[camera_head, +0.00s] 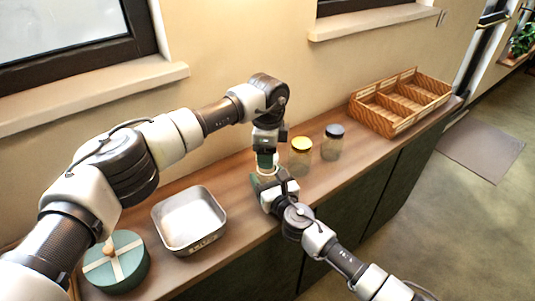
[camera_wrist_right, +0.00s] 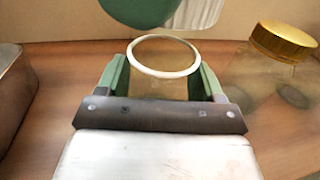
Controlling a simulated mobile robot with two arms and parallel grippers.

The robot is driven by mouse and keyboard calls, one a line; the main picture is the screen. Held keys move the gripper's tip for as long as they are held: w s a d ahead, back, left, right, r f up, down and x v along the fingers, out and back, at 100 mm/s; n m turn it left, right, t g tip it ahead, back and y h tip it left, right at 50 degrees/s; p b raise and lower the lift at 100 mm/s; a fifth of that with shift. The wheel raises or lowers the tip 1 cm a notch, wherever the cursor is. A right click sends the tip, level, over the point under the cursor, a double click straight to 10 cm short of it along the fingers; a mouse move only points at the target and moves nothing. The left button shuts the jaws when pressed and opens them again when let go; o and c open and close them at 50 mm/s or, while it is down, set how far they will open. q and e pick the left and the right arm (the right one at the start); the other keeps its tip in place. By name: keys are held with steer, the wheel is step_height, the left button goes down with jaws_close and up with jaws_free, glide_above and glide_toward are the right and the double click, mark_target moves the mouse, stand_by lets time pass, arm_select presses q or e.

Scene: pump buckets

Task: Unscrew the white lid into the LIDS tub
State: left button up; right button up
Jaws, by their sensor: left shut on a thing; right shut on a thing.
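The white lid (camera_wrist_right: 207,12) shows in the right wrist view at the top edge, with a green finger of my left gripper in front of it. My left gripper (camera_head: 266,160) is shut on this lid and holds it above the jar. The clear glass jar (camera_wrist_right: 165,90) is upright on the counter with its round rim bare. My right gripper (camera_wrist_right: 163,70) is shut on the jar, its green fingers on either side. In the head view my right gripper (camera_head: 268,184) mostly hides the jar. A square metal tub (camera_head: 203,241) with a small front label stands left of the jar.
A yellow-lidded jar (camera_head: 300,157) and a dark-lidded jar (camera_head: 332,147) stand just right of my grippers. A divided wicker tray (camera_head: 436,100) is at the far right. A round green box (camera_head: 118,272) sits left of the tub. The wall bounds the counter (camera_head: 206,178) behind.

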arm_select(q)
steer(key=shift+r, duration=2.05)
arm_select(e)
steer(key=o, duration=1.8)
